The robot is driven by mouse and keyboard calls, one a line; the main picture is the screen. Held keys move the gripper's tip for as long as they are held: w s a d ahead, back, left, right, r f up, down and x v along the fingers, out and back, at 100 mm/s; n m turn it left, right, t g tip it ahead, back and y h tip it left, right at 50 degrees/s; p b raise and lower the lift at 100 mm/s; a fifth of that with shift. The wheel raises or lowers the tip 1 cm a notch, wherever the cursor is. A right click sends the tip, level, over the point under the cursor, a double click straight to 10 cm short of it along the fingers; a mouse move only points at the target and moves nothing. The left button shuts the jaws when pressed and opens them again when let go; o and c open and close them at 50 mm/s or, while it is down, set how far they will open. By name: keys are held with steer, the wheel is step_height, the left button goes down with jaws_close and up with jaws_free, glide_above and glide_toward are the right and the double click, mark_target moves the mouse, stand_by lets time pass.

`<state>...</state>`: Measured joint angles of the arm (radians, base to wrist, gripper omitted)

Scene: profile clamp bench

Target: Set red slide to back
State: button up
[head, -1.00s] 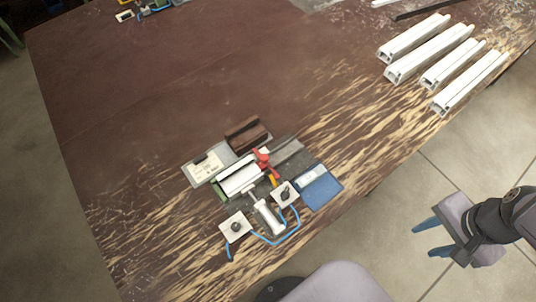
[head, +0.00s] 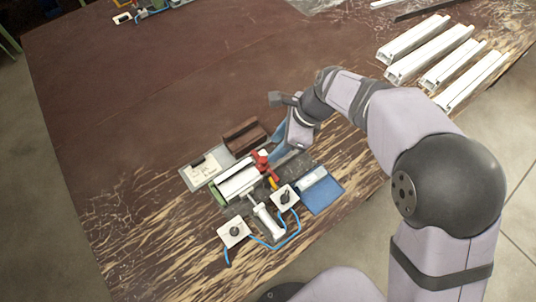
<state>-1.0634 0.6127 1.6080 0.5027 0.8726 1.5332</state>
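The red slide (head: 262,163) sits at the right end of the clamp fixture, next to the white profile (head: 236,178) lying in it. My gripper (head: 278,156) is over the fixture's right side, with its blue fingers pointing down and left, close to the red slide. Whether the fingers touch the slide, and how far apart they are, cannot be made out. The fingers and wrist hide the grey rail right of the slide. A small yellow part (head: 272,183) shows just below the red slide.
A brown block (head: 245,136) stands behind the fixture. Two white knob plates, one at the left (head: 234,231), and a cylinder with blue hoses lie in front. A blue pad (head: 322,193) lies to the right. White profiles (head: 428,50) lie at the upper right. The table's left is clear.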

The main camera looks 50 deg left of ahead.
mark_target(265, 159)
steer(key=shift+p+x, duration=1.05)
steer(key=shift+x, duration=2.6)
steer(key=shift+d, duration=0.1)
steer(key=shift+c, duration=0.5)
jaws_close()
steer(key=shift+w, duration=0.2)
